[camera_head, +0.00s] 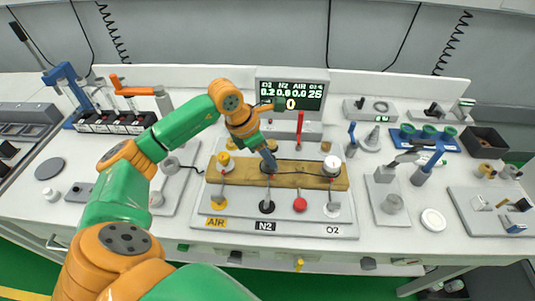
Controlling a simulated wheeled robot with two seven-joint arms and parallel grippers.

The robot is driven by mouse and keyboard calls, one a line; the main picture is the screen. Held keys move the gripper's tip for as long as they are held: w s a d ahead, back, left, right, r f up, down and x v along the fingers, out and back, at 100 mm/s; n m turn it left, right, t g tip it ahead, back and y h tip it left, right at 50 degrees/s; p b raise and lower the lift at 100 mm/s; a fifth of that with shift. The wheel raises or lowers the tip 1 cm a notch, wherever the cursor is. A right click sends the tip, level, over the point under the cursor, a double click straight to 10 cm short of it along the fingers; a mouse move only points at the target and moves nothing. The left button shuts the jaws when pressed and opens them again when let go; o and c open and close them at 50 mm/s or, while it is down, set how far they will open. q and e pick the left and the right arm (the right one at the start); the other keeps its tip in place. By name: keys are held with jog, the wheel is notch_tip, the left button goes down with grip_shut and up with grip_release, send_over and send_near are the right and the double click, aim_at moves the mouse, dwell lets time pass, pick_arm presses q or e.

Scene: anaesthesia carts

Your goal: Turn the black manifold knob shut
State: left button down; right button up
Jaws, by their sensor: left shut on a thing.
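The brass manifold bar (300,180) lies across a grey panel marked AIR, N2 and O2. A yellow knob (224,160) stands at its left end and a white knob (332,163) at its right end. The black manifold knob (267,170) is in the middle, above the N2 label (265,226), mostly hidden by my left gripper. My left gripper (268,163) points down from above and is shut on the black knob. My right gripper is not in view.
A red upright tube (299,127) stands behind the bar. Below the bar are black and red round fittings (299,204). Vials in a rack (113,122) are at the left, a blue tray (430,139) at the right. The front bench strip is mostly clear.

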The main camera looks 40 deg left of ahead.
pick_arm(q)
jog(key=shift+f+m+b, duration=0.1)
jog(key=shift+m+b, duration=0.3)
jog(key=shift+m, duration=0.5)
jog(key=shift+m+g+h, duration=0.4)
jog(key=shift+m, duration=0.3)
jog(key=c, duration=0.5)
grip_release()
jog(key=shift+w, duration=0.1)
